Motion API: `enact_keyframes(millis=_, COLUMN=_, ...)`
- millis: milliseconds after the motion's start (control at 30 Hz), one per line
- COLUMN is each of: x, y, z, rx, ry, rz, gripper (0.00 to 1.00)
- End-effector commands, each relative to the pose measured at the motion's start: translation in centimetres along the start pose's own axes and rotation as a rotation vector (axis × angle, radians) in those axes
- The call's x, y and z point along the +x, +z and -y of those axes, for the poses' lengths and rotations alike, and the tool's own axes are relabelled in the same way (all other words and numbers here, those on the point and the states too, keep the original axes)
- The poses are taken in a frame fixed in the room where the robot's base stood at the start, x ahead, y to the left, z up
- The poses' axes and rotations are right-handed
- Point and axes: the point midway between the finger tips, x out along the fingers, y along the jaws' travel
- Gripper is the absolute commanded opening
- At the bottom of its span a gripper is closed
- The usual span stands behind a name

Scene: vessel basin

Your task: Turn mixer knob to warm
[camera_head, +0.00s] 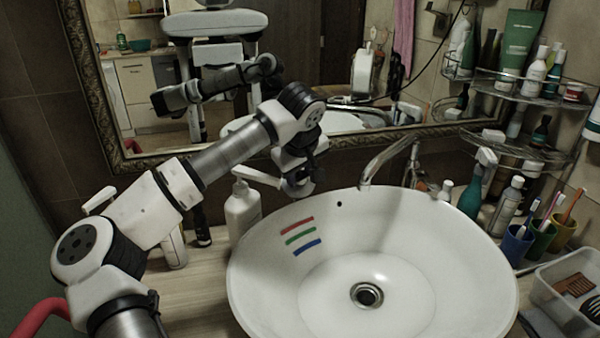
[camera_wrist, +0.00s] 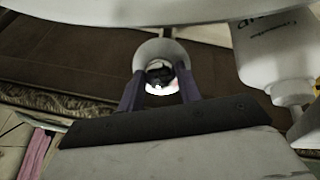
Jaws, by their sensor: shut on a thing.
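My gripper (camera_head: 300,184) is lowered behind the left back rim of the white basin (camera_head: 440,290), beside the white pump bottle. In the wrist view my gripper (camera_wrist: 160,82) has its two purple-grey fingers on either side of a round pale knob (camera_wrist: 158,48) with a shiny, dark-reflecting middle. The gripper is shut on this knob. In the head view the knob is mostly hidden by the gripper, and its turn angle cannot be read. Red (camera_head: 297,225), green (camera_head: 300,236) and blue (camera_head: 307,248) stripes mark the basin's inner left wall.
The white pump bottle (camera_head: 242,212) stands close left of my gripper; it also shows in the wrist view (camera_wrist: 272,50). The chrome spout (camera_head: 385,160) is to the right. A framed mirror (camera_head: 225,138) rises behind. Bottles and toothbrush cups (camera_head: 517,245) crowd the right. The basin is empty.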

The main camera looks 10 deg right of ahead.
Motion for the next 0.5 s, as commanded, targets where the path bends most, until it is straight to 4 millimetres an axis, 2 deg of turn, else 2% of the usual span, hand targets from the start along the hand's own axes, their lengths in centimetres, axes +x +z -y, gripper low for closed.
enact_keyframes(millis=167, x=0.2, y=0.05, z=0.13, rx=-0.023, ry=0.006, rz=-0.001, gripper=0.12)
enact_keyframes(millis=500, x=0.18, y=0.01, z=0.25, rx=-0.251, ry=0.067, rz=-0.003, gripper=0.12)
